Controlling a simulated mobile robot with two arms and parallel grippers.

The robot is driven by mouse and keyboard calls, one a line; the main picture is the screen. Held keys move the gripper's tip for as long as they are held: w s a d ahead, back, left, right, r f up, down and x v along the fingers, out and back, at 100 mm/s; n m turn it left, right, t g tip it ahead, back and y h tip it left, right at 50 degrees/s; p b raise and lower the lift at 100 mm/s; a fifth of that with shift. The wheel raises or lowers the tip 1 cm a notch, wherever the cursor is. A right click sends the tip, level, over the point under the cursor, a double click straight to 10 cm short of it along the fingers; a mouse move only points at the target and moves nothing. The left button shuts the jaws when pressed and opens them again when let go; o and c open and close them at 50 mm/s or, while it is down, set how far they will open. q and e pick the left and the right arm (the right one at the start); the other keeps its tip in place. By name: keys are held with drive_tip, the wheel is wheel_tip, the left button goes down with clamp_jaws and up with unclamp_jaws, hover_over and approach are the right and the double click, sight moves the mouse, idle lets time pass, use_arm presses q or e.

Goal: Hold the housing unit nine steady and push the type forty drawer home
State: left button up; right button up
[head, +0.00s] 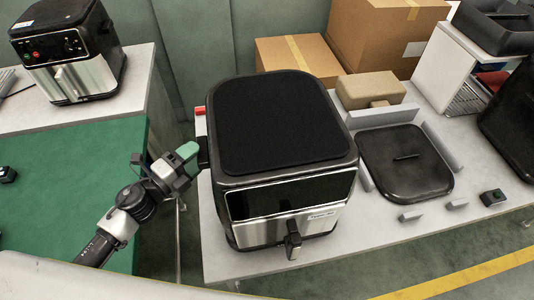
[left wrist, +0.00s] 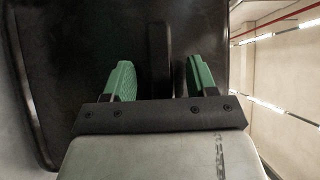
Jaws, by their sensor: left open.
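The fryer housing (head: 284,120), black with a flat textured top, stands upright on the light bench in the middle of the head view. Its drawer (head: 265,232) has a silver front with a small label and a dark handle (head: 293,242) at the front; whether it sits flush I cannot tell. My left gripper (head: 196,154) is at the housing's left side, by a dark grip (head: 203,152). In the left wrist view the gripper (left wrist: 160,80) is open, its green pads apart, with a dark upright bar (left wrist: 158,50) on the black wall between them. My right gripper is out of view.
A black tray-like part (head: 405,165) lies right of the housing among grey stops (head: 411,216). Cardboard boxes (head: 300,58) stand behind. Another fryer (head: 70,45) stands at the back left beyond a green mat (head: 70,175). A small black cube (head: 492,197) sits at the bench's front right.

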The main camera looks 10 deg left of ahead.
use_arm(q)
drive_tip(key=v, duration=1.2)
